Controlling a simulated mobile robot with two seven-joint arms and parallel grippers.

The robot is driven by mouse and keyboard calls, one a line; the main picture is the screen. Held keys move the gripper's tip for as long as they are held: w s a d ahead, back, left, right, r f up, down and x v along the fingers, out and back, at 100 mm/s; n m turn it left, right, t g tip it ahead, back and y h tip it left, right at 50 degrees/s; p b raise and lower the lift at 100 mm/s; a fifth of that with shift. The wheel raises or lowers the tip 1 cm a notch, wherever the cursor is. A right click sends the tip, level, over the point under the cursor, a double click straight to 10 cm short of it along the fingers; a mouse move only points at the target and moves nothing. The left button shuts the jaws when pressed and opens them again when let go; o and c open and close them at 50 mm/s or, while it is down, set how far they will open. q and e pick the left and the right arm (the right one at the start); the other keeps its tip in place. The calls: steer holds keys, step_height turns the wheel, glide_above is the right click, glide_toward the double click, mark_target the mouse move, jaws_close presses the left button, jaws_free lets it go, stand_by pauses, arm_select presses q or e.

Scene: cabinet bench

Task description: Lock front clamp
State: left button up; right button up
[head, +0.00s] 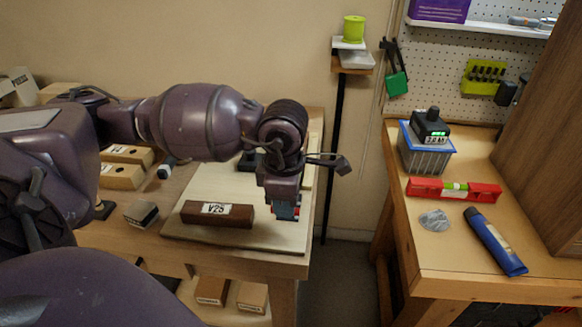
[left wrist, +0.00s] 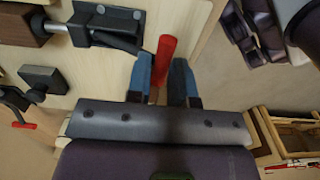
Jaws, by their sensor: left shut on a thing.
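My left gripper (head: 287,209) is low over the front right part of the pale board (head: 232,179) on the left bench. In the left wrist view, its two blue-and-grey fingers (left wrist: 160,82) are on either side of a clamp's red handle (left wrist: 166,52) and shut on it. The dark metal clamp (left wrist: 105,24) is fixed to the board, and its rod points at a brown block. In the head view, the brown V25 block (head: 217,214) lies just left of the gripper, and the arm largely hides the clamp. My right gripper is not in view.
A second clamp with a red handle (left wrist: 24,125) shows in the left wrist view. A grey-topped block (head: 141,213) and tan blocks (head: 122,176) lie left of the board. The right bench (head: 455,246) holds a level (head: 454,189), a blue tube (head: 495,241) and a boxed device.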

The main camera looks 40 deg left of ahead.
arm_select(q)
steer(key=shift+o, duration=1)
steer(key=shift+f, duration=0.3)
steer(key=o, duration=0.4)
steer(key=shift+w, duration=0.1)
steer(key=shift+r, duration=0.4)
steer(key=shift+r+p, duration=0.55)
steer(key=shift+r, duration=0.3)
steer(key=shift+r+p, duration=0.55)
steer(key=shift+r, duration=0.8)
steer(key=shift+r+p, duration=0.45)
steer(key=shift+r, duration=0.55)
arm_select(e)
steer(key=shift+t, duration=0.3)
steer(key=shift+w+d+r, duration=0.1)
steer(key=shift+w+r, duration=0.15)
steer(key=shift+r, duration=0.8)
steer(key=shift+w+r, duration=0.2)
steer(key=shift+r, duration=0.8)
